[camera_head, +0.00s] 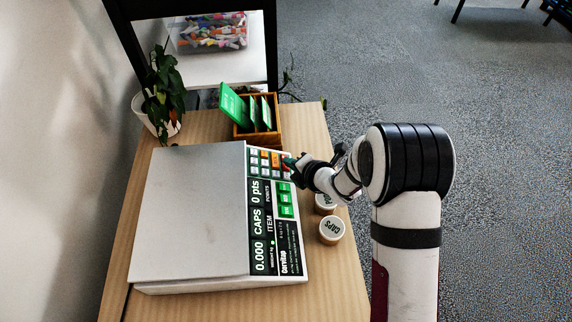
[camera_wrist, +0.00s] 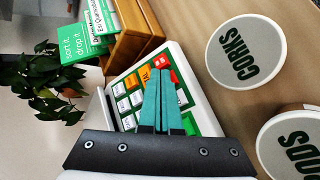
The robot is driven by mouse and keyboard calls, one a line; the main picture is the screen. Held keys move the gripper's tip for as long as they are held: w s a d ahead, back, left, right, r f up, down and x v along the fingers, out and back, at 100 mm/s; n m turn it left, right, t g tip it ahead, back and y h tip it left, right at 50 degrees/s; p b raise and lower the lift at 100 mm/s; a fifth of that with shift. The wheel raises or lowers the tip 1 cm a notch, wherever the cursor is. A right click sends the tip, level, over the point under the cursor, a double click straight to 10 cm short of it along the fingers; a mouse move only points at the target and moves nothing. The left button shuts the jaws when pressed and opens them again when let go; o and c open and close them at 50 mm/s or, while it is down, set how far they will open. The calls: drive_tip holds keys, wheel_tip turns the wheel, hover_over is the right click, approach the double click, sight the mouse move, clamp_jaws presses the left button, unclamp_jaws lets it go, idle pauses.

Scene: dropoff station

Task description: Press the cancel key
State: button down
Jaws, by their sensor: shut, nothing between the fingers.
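The scale (camera_head: 190,215) has a keypad (camera_head: 256,160) at the far end of its display panel. I cannot read the key labels, so which one is cancel is not clear. My gripper (camera_head: 289,163) is shut and empty, at the keypad's right edge in the head view. In the wrist view its teal fingertips (camera_wrist: 160,75) lie over the keypad just below the red key and hide some keys. I cannot tell if they touch.
The display (camera_head: 258,222) reads 0.000, CAPS, 0 pts.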

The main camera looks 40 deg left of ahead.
drive_tip(key=shift+f, duration=0.2)
idle(0.4)
drive_tip(key=shift+w+d+r, duration=0.15)
drive_tip(key=shift+r, duration=0.6)
drive_tip(key=r, duration=0.1)
drive_tip(key=w+d+r, duration=0.1)
drive_tip(key=r, duration=0.2)
drive_tip(key=shift+w+d+r, duration=0.2)
drive_tip(key=shift+d+r, duration=0.05)
drive_tip(key=shift+r, duration=0.05)
idle(0.4)
